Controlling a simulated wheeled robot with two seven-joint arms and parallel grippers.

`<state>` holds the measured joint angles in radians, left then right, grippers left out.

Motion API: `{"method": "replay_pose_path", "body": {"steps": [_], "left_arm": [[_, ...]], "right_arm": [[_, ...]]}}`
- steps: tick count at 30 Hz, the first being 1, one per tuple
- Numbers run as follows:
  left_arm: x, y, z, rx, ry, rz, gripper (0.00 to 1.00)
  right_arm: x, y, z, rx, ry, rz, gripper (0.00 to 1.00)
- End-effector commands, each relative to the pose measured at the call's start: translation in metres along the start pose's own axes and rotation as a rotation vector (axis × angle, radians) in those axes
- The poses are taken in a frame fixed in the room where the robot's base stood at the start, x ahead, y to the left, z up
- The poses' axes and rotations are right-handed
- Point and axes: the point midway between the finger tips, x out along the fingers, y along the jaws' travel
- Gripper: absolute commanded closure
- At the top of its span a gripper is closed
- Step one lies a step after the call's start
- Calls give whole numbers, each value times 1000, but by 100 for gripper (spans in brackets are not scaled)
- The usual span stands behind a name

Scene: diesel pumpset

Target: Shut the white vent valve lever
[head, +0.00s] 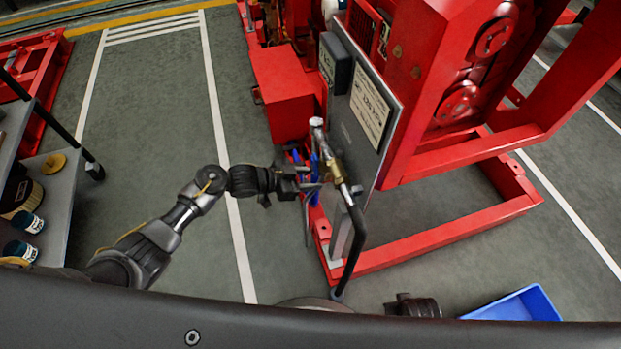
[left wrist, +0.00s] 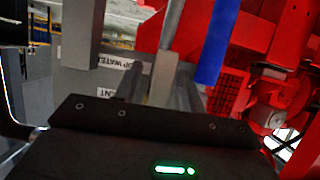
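My left gripper (head: 314,179) reaches in from the left beside the pipe and brass valve (head: 335,170) on the red pumpset. Its fingers look apart, and I see nothing clamped between them. A pale lever-like bar (left wrist: 168,35) stands ahead of the gripper in the left wrist view, partly hidden low down; I cannot tell for sure that it is the white vent lever. A blue bar (left wrist: 217,40) is to its right, and blue parts (head: 315,165) also show by the gripper in the head view. A dark part of my right arm shows at the bottom; its fingertips are hidden.
A label plate (left wrist: 135,80) with partly readable words is behind the fingers. The red pumpset frame (head: 430,245) and a grey panel (head: 365,110) stand close right of the gripper. A blue tray (head: 515,305) lies lower right.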

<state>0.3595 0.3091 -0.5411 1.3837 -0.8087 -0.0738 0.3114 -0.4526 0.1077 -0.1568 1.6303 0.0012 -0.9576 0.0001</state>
Motion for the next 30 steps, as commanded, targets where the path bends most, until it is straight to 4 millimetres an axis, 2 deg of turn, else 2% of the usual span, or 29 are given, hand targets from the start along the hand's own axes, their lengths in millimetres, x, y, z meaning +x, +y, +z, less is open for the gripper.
{"method": "replay_pose_path", "body": {"steps": [9, 18, 30], "left_arm": [[3, 0, 0, 0, 0, 0, 60], [2, 0, 0, 0, 0, 0, 99], [2, -1, 0, 17, 0, -8, 100]], "right_arm": [[-1, 0, 0, 1, 0, -1, 64], [-1, 0, 0, 1, 0, -1, 64], [0, 0, 0, 1, -2, -1, 64]]}}
